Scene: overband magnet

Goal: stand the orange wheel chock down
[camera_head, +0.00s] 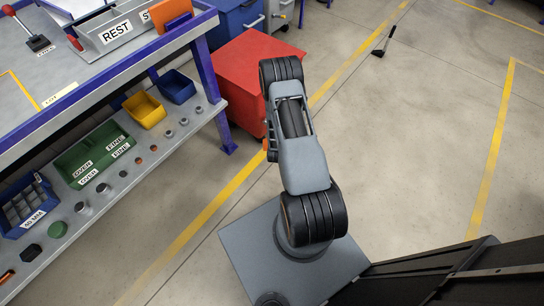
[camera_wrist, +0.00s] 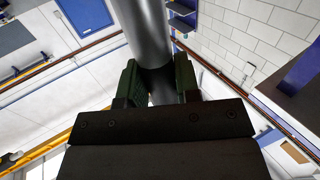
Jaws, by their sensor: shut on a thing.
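In the wrist view, my gripper (camera_wrist: 160,84) has its green-padded fingers closed on both sides of a dark grey round bar (camera_wrist: 146,35). The bar runs up out of the top of that picture, so its far end is out of view. No orange wheel chock can be made out for sure. In the head view, an orange slanted piece (camera_head: 170,14) stands at the back of the workbench, and I cannot tell what it is. My gripper is hidden in the head view, behind my arm.
The workbench (camera_head: 120,71) with a lower shelf of bins fills the left. A yellow bin (camera_head: 144,109) and a green tray (camera_head: 92,154) stand on the shelf. A red cabinet (camera_head: 240,75) is behind my arm. A dark tool (camera_head: 383,45) lies on the floor.

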